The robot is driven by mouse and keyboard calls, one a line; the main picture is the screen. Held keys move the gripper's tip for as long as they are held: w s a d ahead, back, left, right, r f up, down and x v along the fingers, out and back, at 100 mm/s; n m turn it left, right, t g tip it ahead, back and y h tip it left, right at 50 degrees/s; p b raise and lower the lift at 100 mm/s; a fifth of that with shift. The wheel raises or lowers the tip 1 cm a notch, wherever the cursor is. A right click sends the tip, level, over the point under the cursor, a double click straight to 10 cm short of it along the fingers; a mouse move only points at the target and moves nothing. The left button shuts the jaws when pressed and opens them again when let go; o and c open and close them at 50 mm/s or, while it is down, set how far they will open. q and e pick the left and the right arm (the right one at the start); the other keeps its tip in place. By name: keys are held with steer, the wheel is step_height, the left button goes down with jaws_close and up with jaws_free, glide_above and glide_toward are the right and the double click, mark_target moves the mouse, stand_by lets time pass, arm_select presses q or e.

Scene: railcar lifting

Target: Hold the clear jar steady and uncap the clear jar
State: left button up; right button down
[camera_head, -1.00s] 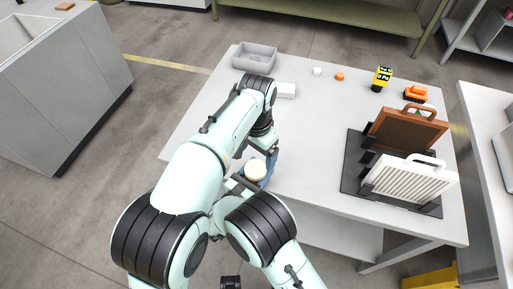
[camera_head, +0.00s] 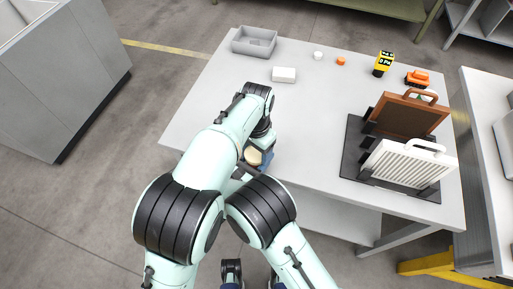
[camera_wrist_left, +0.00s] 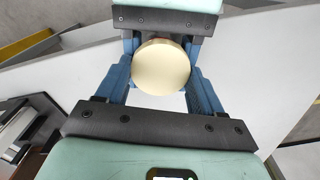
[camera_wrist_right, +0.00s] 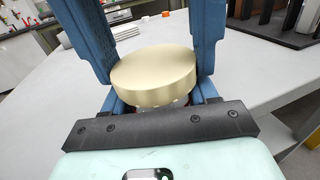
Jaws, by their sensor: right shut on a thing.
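The clear jar stands near the table's front edge, with a round cream lid (camera_head: 253,157) on top. A little of the jar body (camera_wrist_right: 176,103), with reddish contents, shows under the lid in the right wrist view; the rest is hidden. My right gripper (camera_wrist_left: 162,48) is shut on the jar below the lid, low and from the near side. My left gripper (camera_head: 262,147) is open at the lid, its blue fingers on either side of it. The lid also shows face-on in the left wrist view (camera_wrist_left: 162,67). Whether the left fingers touch it I cannot tell.
A grey bin (camera_head: 254,41), white box (camera_head: 284,75), small white (camera_head: 318,55) and orange (camera_head: 341,61) pieces, a yellow-black device (camera_head: 383,63) and an orange item (camera_head: 418,78) lie toward the back. A black rack (camera_head: 352,165) holds brown and white panels at right. The table middle is clear.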

arm_select(q)
steer(key=shift+d+n, duration=0.1)
steer(key=shift+n, duration=1.5)
arm_select(e)
steer(key=shift+a, duration=0.1)
arm_select(q)
steer(key=o, duration=1.1)
steer(key=shift+o, duration=0.2)
steer(key=shift+r, duration=2.3)
arm_select(e)
steer(key=shift+c, duration=1.1)
jaws_free()
